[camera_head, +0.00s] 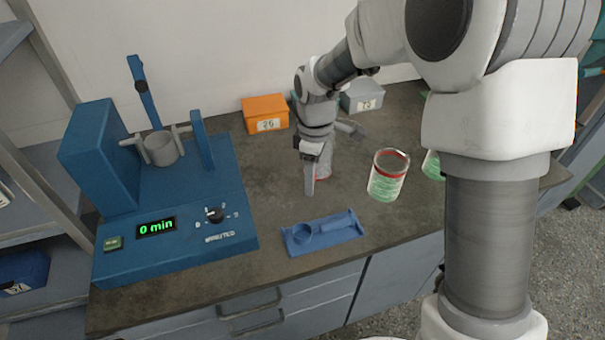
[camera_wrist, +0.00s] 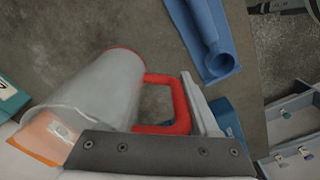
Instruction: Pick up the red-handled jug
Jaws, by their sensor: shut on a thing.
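The red-handled jug (camera_wrist: 95,90) is pale and see-through, with a red handle (camera_wrist: 180,105) and a red edge at its far end in the wrist view. In the head view the jug (camera_head: 326,158) is mostly hidden behind my gripper (camera_head: 312,178). My gripper is shut on the jug's handle. In the wrist view one pale finger of my gripper (camera_wrist: 186,98) lies along the handle's right side; the other finger is hidden. I cannot tell whether the jug touches the counter.
A blue sieve shaker (camera_head: 222,228) reading "0 min" stands left. A blue holder (camera_head: 338,238) lies at the front edge. A red-rimmed container (camera_head: 388,178) with green contents stands right. An orange box (camera_head: 262,106) and a grey box (camera_head: 362,97) are behind.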

